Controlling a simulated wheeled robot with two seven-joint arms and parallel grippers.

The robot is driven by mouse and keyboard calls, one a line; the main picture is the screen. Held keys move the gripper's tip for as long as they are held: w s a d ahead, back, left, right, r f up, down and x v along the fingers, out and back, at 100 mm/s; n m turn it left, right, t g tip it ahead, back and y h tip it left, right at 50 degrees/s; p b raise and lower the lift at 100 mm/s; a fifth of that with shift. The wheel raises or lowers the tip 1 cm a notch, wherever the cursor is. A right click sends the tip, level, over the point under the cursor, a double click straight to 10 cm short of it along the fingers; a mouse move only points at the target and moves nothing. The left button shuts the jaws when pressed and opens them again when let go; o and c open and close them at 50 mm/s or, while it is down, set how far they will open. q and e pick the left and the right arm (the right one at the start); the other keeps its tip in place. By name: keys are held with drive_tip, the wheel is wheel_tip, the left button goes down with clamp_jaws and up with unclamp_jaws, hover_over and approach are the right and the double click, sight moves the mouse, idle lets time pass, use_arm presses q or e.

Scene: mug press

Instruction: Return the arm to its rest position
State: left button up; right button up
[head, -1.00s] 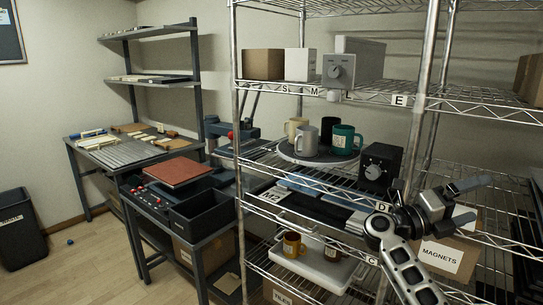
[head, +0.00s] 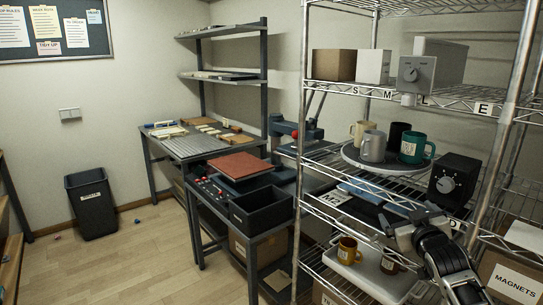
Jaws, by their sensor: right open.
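My right arm comes in from the lower right. Its gripper (head: 410,214) is open, in front of the wire shelf rack (head: 302,170). I see nothing between its fingers. It overlaps the view of the middle shelf, below the round turntable (head: 350,158) and left of the black dial box (head: 453,179). A cream mug, a grey mug (head: 373,147), a black mug and a green mug (head: 412,147) stand on the turntable. On the lower shelf, a yellow mug (head: 347,250) stands in a white tray (head: 372,277), with a brown mug (head: 390,263) partly hidden nearby. My left gripper is out of view.
A MAGNETS box (head: 512,285) is at lower right. Left of the rack stand a black bin (head: 262,211) on a cart, a workbench (head: 190,147) and a waste bin (head: 91,203). The wooden floor there is mostly clear.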

drive_tip(key=s+a+f+n+g+y, duration=0.1)
drive_tip(key=s+a+f+g, duration=0.1)
drive_tip(key=s+a+f, duration=0.5)
drive_tip(key=s+a+f+g+y, duration=0.1)
drive_tip(key=s+a+f+y, duration=0.15)
drive_tip(key=s+f, duration=0.75)
drive_tip(key=s+a+f+g, duration=0.1)
drive_tip(key=s+a+f, duration=0.3)
drive_tip(key=s, duration=0.6)
drive_tip(key=s+a+f+m+g+y, duration=0.1)
drive_tip(key=s+a+f, duration=0.3)
drive_tip(key=s, duration=0.6)
drive_tip(key=shift+s+a+f+g, duration=0.15)
drive_tip(key=shift+a+g, duration=0.35)
drive_tip(key=shift+g, duration=0.3)
